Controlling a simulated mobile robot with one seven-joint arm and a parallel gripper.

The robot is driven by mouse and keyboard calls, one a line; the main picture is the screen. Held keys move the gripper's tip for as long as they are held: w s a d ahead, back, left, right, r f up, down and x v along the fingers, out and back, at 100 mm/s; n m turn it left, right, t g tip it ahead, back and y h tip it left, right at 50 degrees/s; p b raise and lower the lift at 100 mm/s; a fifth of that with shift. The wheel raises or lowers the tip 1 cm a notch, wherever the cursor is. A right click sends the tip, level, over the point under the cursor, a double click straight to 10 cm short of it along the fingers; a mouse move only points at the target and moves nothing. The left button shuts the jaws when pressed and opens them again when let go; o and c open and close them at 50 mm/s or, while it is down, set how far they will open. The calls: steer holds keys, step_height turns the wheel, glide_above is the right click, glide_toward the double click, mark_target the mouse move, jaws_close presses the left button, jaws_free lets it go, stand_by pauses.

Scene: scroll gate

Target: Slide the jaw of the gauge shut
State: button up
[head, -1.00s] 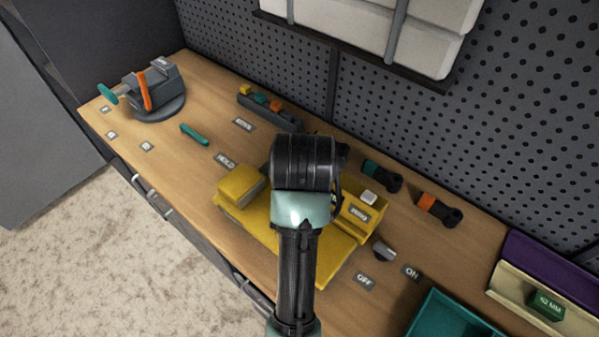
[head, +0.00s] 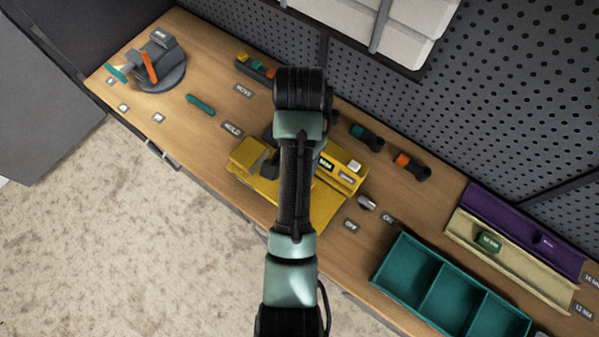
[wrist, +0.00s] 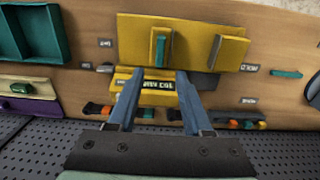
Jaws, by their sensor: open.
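The yellow gauge (head: 325,200) lies on the workbench, partly hidden behind my arm. One yellow block (head: 250,155) stands at its left end near the HOLD label, with a dark grey piece beside it. In the wrist view this block (wrist: 234,50) is at the right, and another upright yellow block (wrist: 160,48) stands apart from it, near the middle of the plate. I cannot tell which block is the sliding jaw. The display housing (wrist: 140,86) lies between my fingers in the picture. My gripper (wrist: 154,74) is open, with nothing between the fingertips; contact with the gauge cannot be told.
A grey switch (head: 366,203) sits by the ON and OFF labels. A teal divided tray (head: 415,262) and cream and purple racks (head: 490,250) are at the right. A vise (head: 155,65) stands at the far left. Orange and teal tools (head: 408,165) lie near the pegboard.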

step_height(320, 180, down, 12)
steer(key=shift+f+p, duration=0.25)
steer(key=shift+p, duration=0.05)
jaws_close()
stand_by(0.4)
stand_by(1.1)
